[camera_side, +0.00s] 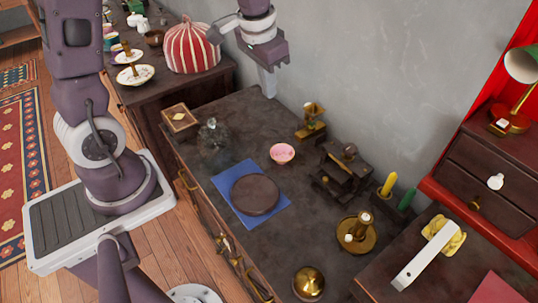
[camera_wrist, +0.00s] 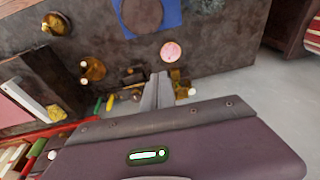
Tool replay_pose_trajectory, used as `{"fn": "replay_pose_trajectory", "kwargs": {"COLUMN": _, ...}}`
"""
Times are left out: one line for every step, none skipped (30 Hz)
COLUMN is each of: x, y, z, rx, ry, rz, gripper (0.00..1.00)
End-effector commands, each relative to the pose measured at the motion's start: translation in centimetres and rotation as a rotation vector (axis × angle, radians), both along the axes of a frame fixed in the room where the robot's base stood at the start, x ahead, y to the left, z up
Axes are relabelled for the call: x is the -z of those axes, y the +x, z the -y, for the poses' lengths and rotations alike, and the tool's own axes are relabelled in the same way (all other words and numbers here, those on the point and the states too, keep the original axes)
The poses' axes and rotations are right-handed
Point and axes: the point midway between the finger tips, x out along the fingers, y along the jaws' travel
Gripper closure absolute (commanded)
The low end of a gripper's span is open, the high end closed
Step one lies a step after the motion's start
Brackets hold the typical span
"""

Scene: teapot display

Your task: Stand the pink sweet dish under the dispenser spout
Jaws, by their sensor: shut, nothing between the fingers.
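The pink sweet dish (camera_side: 282,153) is a small pink-topped bowl standing upright on the dark worktop, right of the blue mat. It also shows in the wrist view (camera_wrist: 170,51), beyond my fingertips. My gripper (camera_side: 268,88) is shut and empty, raised near the grey wall behind the dish; its fingers show in the wrist view (camera_wrist: 160,78). A brass piece with a cup-like top (camera_side: 312,120) stands near the wall, right of the dish. A dark stepped piece (camera_side: 340,172) stands farther right. I cannot tell which has the dispenser spout.
A dark round slab (camera_side: 255,195) lies on the blue mat (camera_side: 222,183). A glass jar (camera_side: 213,137) and a wooden box (camera_side: 179,118) stand to the left. A brass candle holder (camera_side: 356,233) and brass bowl (camera_side: 308,283) are to the right. Worktop around the dish is clear.

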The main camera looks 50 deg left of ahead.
Motion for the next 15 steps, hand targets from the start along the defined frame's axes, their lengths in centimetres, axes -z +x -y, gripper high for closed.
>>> {"fn": "replay_pose_trajectory", "kwargs": {"x": 3.9, "y": 1.7, "z": -1.2, "rx": -0.004, "ry": -0.009, "rz": -0.054, "gripper": 1.00}}
{"fn": "replay_pose_trajectory", "kwargs": {"x": 6.0, "y": 2.6, "z": -1.8, "rx": -0.003, "ry": -0.014, "rz": -0.076, "gripper": 1.00}}
{"fn": "replay_pose_trajectory", "kwargs": {"x": 8.9, "y": 3.5, "z": -2.6, "rx": -0.003, "ry": -0.022, "rz": -0.104, "gripper": 1.00}}
{"fn": "replay_pose_trajectory", "kwargs": {"x": 11.0, "y": 4.0, "z": -3.0, "rx": -0.001, "ry": -0.028, "rz": -0.122, "gripper": 1.00}}
{"fn": "replay_pose_trajectory", "kwargs": {"x": 13.0, "y": 4.4, "z": -3.5, "rx": 0.000, "ry": -0.035, "rz": -0.138, "gripper": 1.00}}
{"fn": "replay_pose_trajectory", "kwargs": {"x": 15.3, "y": 4.6, "z": -3.9, "rx": 0.000, "ry": -0.043, "rz": -0.156, "gripper": 1.00}}
{"fn": "replay_pose_trajectory", "kwargs": {"x": 16.8, "y": 4.7, "z": -4.2, "rx": -0.001, "ry": -0.049, "rz": -0.169, "gripper": 1.00}}
{"fn": "replay_pose_trajectory", "kwargs": {"x": 18.1, "y": 4.7, "z": -4.4, "rx": 0.000, "ry": -0.054, "rz": -0.177, "gripper": 1.00}}
{"fn": "replay_pose_trajectory", "kwargs": {"x": 19.5, "y": 4.7, "z": -4.6, "rx": 0.000, "ry": -0.060, "rz": -0.188, "gripper": 1.00}}
{"fn": "replay_pose_trajectory", "kwargs": {"x": 20.2, "y": 4.7, "z": -4.7, "rx": 0.002, "ry": -0.062, "rz": -0.192, "gripper": 1.00}}
{"fn": "replay_pose_trajectory", "kwargs": {"x": 20.8, "y": 4.6, "z": -4.7, "rx": 0.002, "ry": -0.064, "rz": -0.196, "gripper": 1.00}}
{"fn": "replay_pose_trajectory", "kwargs": {"x": 21.3, "y": 4.6, "z": -4.8, "rx": 0.002, "ry": -0.066, "rz": -0.199, "gripper": 1.00}}
{"fn": "replay_pose_trajectory", "kwargs": {"x": 21.7, "y": 4.6, "z": -4.8, "rx": 0.002, "ry": -0.067, "rz": -0.201, "gripper": 1.00}}
{"fn": "replay_pose_trajectory", "kwargs": {"x": 22.0, "y": 4.6, "z": -4.8, "rx": 0.002, "ry": -0.067, "rz": -0.202, "gripper": 1.00}}
{"fn": "replay_pose_trajectory", "kwargs": {"x": 22.4, "y": 4.6, "z": -4.8, "rx": 0.002, "ry": -0.067, "rz": -0.202, "gripper": 1.00}}
